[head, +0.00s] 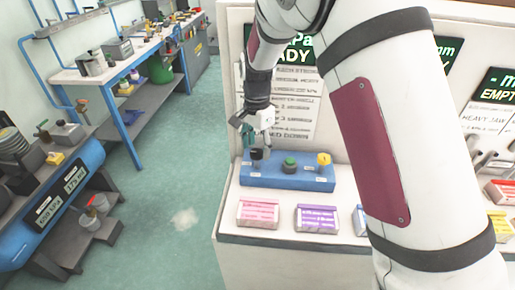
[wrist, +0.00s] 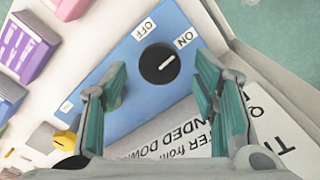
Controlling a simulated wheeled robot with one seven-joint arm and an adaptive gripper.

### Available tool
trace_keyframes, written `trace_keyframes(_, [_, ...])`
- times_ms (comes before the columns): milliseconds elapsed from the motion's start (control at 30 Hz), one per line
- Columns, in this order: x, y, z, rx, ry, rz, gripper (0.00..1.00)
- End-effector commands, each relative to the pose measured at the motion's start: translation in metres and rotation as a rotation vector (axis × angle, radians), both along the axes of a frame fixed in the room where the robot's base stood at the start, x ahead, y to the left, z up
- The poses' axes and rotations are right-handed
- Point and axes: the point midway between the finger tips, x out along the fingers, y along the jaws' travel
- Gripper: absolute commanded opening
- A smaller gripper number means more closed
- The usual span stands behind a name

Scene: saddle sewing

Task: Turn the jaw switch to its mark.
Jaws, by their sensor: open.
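A black round knob (wrist: 159,63) with a white line sits on a blue switch box (wrist: 135,105) in the wrist view. Its white line slants to the upper right, roughly toward the "ON" label (wrist: 185,39); an "OFF" label (wrist: 149,28) is beside it. My gripper (wrist: 160,70) is open, one finger on each side of the knob; whether they touch it I cannot tell.
A green button (head: 290,162) and a yellow knob (head: 323,158) stand along the same box. Pink (head: 258,214) and purple (head: 316,219) blocks lie in front. A white panel with printed sheets (head: 295,105) rises close behind the gripper.

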Motion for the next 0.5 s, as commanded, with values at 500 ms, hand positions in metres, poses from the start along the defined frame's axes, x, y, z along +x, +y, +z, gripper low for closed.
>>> trace_keyframes(500, [0.0001, -0.0004, -0.0133, -0.001, -0.001, 0.000, 0.46])
